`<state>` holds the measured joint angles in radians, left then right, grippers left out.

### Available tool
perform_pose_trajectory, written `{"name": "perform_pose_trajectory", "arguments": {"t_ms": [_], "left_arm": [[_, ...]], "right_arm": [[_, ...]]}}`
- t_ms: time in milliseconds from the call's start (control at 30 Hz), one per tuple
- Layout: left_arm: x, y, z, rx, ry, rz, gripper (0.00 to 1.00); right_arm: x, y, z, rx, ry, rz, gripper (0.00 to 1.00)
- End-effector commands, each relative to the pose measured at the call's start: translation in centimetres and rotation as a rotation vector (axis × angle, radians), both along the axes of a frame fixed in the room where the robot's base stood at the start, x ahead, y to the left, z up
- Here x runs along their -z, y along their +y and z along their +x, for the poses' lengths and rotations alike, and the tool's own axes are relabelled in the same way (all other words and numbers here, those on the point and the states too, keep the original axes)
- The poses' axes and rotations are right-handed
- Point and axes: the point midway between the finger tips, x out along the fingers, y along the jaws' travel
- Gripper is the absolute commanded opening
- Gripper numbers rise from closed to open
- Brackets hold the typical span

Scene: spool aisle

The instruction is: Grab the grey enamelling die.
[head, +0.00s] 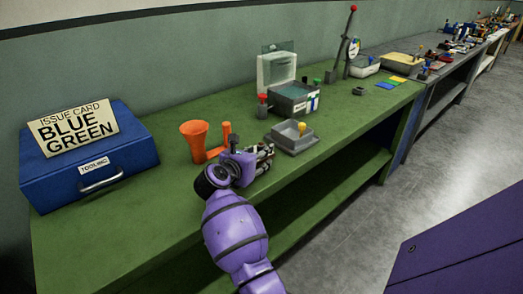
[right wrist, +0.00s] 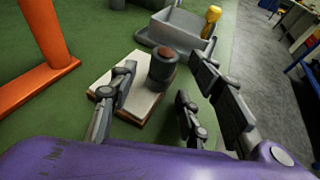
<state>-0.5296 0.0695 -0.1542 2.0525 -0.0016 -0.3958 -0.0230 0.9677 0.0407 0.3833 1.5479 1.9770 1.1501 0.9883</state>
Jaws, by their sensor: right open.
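In the right wrist view a short dark grey cylinder with a brown top (right wrist: 162,66), which looks like the grey enamelling die, stands upright on a pale, wood-edged board (right wrist: 136,97). My right gripper (right wrist: 163,84) is open, with its fingers spread to the left and right of the near side of the cylinder. I see no clear contact. In the head view my right gripper (head: 264,158) is low over the front part of the green bench and hides most of the board and cylinder. My left gripper is not in view.
A grey tray (head: 283,143) with a yellow-handled tool (head: 302,128) stands just beyond the gripper. An orange funnel-shaped piece (head: 194,138) and orange post (head: 227,134) stand to its left. A blue toolbox (head: 135,150) is at far left. The green bench's (head: 150,225) front left is clear.

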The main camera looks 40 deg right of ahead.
Motion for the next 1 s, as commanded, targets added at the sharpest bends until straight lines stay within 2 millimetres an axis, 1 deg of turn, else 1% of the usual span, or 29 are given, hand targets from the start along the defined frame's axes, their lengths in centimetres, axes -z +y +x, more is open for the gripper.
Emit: {"name": "perform_pose_trajectory", "arguments": {"t_ms": [233, 267, 500, 600, 867, 1000], "left_arm": [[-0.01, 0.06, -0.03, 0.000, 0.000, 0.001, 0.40], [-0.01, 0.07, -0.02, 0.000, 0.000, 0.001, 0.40], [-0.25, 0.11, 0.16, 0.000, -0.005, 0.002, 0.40], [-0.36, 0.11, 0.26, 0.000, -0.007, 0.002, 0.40], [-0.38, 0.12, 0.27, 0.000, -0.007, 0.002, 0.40], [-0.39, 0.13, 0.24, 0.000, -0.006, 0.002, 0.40]], "right_arm": [[0.14, -0.25, 0.16, -0.001, 0.000, 0.001, 0.44], [0.14, -0.25, 0.15, 0.000, 0.000, 0.001, 0.43], [0.14, -0.24, 0.13, 0.000, 0.000, 0.001, 0.12], [0.14, -0.24, 0.13, 0.000, 0.000, 0.001, 0.00], [0.03, -0.23, 0.14, 0.000, -0.001, 0.000, 0.00], [-0.69, -0.20, 0.19, 0.000, -0.003, 0.001, 0.00]]}}
